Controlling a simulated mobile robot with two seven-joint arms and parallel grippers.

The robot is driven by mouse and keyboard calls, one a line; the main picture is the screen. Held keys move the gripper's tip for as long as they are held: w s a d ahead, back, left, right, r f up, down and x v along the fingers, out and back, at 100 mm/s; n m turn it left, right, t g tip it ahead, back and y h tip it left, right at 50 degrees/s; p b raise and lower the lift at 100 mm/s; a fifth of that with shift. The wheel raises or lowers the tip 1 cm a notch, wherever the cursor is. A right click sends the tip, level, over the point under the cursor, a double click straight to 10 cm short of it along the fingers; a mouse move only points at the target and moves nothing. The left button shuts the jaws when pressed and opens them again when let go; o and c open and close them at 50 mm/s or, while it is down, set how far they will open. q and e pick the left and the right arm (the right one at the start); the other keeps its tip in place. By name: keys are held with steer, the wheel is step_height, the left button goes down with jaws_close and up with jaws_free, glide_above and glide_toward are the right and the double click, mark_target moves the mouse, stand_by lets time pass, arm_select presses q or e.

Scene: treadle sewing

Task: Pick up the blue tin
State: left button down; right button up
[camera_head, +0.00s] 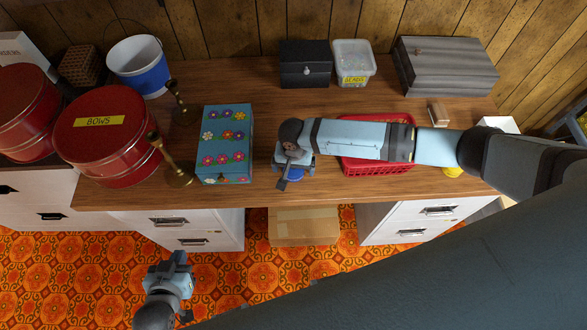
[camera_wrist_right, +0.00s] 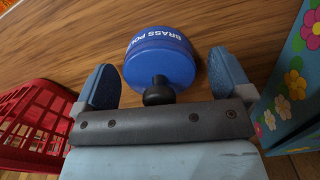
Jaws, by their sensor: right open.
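The blue tin (camera_wrist_right: 160,60) has white lettering that begins "BRASS POL" and a black cap towards my gripper. It stands on the wooden table. In the head view only a small blue part of the tin (camera_head: 295,175) shows under my right gripper (camera_head: 293,165). In the right wrist view my right gripper (camera_wrist_right: 163,78) is open, with one blue finger on each side of the tin and visible gaps between. My left gripper (camera_head: 178,283) hangs low over the patterned floor, away from the table; its jaw opening is unclear.
A flowered blue box (camera_head: 225,145) stands close to the left of the tin, a red basket (camera_head: 378,166) to the right under my arm. Brass candlesticks (camera_head: 172,165) and red tins (camera_head: 108,135) stand further left. Bare table (camera_head: 255,100) lies behind.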

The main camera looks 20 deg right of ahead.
steer(key=c, duration=1)
steer(key=shift+c, duration=0.2)
